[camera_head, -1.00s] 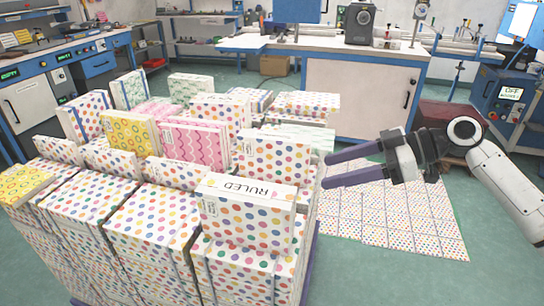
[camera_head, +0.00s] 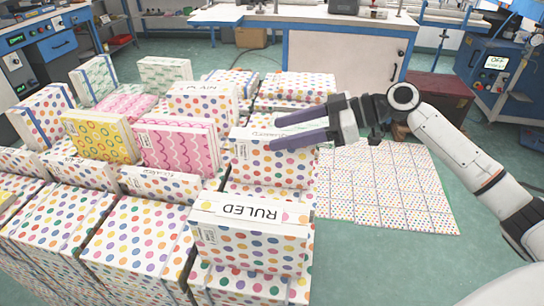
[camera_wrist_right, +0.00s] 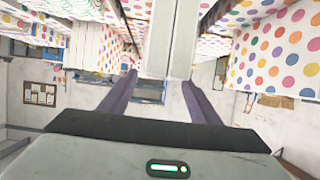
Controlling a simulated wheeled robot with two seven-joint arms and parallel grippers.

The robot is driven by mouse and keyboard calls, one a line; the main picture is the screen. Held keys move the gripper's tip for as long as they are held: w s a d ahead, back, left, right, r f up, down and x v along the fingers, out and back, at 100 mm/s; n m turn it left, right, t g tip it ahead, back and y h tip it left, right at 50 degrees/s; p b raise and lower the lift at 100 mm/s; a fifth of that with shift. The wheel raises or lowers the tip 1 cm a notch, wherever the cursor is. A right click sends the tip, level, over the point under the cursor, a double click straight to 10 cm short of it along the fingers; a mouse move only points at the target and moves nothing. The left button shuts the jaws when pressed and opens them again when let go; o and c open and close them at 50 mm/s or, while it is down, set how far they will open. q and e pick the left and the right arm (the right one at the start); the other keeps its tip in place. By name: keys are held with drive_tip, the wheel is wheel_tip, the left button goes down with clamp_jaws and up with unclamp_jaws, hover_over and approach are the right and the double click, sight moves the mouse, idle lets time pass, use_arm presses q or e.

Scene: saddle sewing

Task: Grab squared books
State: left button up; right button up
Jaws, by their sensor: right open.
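A white polka-dot stack of books (camera_head: 262,172) stands behind the stack marked RULED (camera_head: 250,235). The lettering on its top edge is partly covered by my right gripper and looks like the end of SQUARED. My right gripper (camera_head: 274,133) is open, its two purple fingers reaching left over this stack's top edge. In the right wrist view the gripper (camera_wrist_right: 160,100) has a pale book edge (camera_wrist_right: 170,40) between and beyond its fingers. I cannot tell whether the fingers touch it. My left gripper is not in view.
A stack marked PLAIN (camera_head: 205,103), a yellow book stack (camera_head: 102,138) and a pink wavy one (camera_head: 178,148) stand close on the left. A flat layer of polka-dot books (camera_head: 385,190) lies right. Green floor (camera_head: 370,262) is open in front of it.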

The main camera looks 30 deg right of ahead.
sight(270, 134)
drive_tip(key=x, duration=0.3)
drive_tip(key=shift+a+f, duration=0.2)
clamp_jaws()
drive_tip(key=shift+w+r, duration=0.15)
drive_tip(key=shift+r, duration=0.1)
